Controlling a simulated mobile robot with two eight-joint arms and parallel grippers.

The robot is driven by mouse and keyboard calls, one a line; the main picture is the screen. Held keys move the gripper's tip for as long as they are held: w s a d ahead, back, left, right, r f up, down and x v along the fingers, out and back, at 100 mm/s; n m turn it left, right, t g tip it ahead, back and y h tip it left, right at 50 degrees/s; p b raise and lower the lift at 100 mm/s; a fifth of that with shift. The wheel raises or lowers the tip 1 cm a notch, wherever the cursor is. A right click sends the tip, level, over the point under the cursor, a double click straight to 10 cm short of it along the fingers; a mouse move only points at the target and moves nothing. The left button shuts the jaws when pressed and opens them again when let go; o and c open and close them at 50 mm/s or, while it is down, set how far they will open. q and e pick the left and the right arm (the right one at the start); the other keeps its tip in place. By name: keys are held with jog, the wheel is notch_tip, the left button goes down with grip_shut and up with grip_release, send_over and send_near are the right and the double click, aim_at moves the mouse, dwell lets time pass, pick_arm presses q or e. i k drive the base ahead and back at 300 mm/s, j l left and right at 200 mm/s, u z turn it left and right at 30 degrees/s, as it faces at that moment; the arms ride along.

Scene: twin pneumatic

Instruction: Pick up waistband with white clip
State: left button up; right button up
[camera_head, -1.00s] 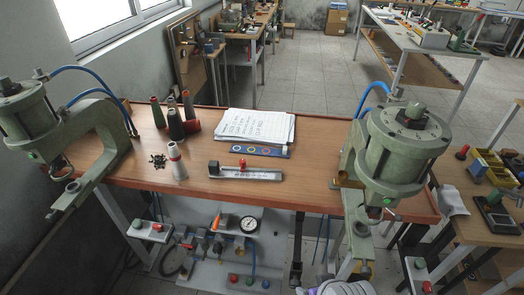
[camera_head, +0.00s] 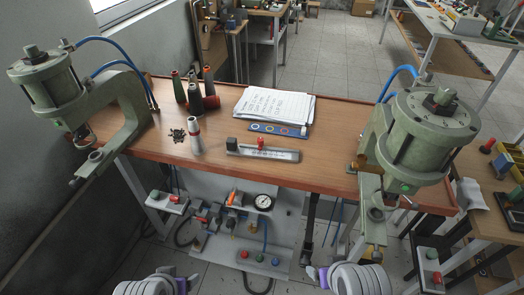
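I cannot make out a waistband with a white clip in the head view. Pale, ribbed parts of my two arms show at the bottom edge, one left of centre and one right of centre, each with a purple piece beside it. No gripper fingers can be made out, so what they hold is hidden. Both arm parts are low in front of the wooden workbench (camera_head: 330,171), apart from its top.
Green pneumatic presses stand at the bench's left (camera_head: 52,92) and right (camera_head: 430,125) ends. Between them are several cones (camera_head: 195,98), a grey-red cone (camera_head: 195,137), small black parts (camera_head: 177,135), papers (camera_head: 273,105), a blue strip (camera_head: 278,129) and a metal fixture (camera_head: 262,150). A gauge (camera_head: 263,202) sits below.

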aim_at(303, 133)
jog(key=i+j+z, duration=0.15)
jog(key=i+j, duration=0.7)
